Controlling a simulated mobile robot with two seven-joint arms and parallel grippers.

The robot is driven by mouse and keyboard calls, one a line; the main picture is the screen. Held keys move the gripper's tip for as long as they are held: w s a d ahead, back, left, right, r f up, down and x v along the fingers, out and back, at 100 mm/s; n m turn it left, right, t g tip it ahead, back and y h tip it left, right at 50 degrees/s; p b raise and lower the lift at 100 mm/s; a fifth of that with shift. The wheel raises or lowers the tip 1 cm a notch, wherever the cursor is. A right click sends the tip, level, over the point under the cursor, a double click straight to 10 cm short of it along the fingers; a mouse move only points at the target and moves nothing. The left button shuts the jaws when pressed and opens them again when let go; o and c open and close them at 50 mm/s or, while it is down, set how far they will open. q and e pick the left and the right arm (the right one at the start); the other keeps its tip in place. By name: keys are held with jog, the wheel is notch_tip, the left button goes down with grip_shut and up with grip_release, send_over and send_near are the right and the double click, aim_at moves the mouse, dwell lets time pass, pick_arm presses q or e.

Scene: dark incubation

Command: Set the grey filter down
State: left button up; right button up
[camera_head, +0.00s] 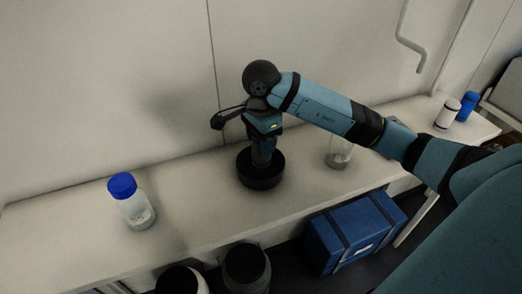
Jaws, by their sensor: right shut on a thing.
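My right arm comes in from the right, and its gripper (262,160) points down over the middle of the table. It is shut on a dark, round, low piece, which I take to be the grey filter (260,182); it looks nearly black in this dim light. The filter is upright at the tabletop; I cannot tell whether its underside touches the table (200,215). The fingertips are largely hidden by the wrist and the filter's rim. My left gripper is not in view.
A clear bottle with a blue cap (132,202) stands at the left. A clear glass vessel (339,154) stands behind my right forearm. A white container (447,114) and a blue one (467,106) stand far right. A blue case (355,232) and dark-topped containers (246,268) are below the front edge.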

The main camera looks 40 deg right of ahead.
jog(key=shift+f, duration=1.9)
jog(key=shift+f, duration=0.2)
jog(key=o, duration=1)
jog(key=shift+c, duration=0.2)
jog(key=shift+r, duration=0.1)
notch_tip(320, 180, up, 12)
jog(key=shift+r, duration=0.1)
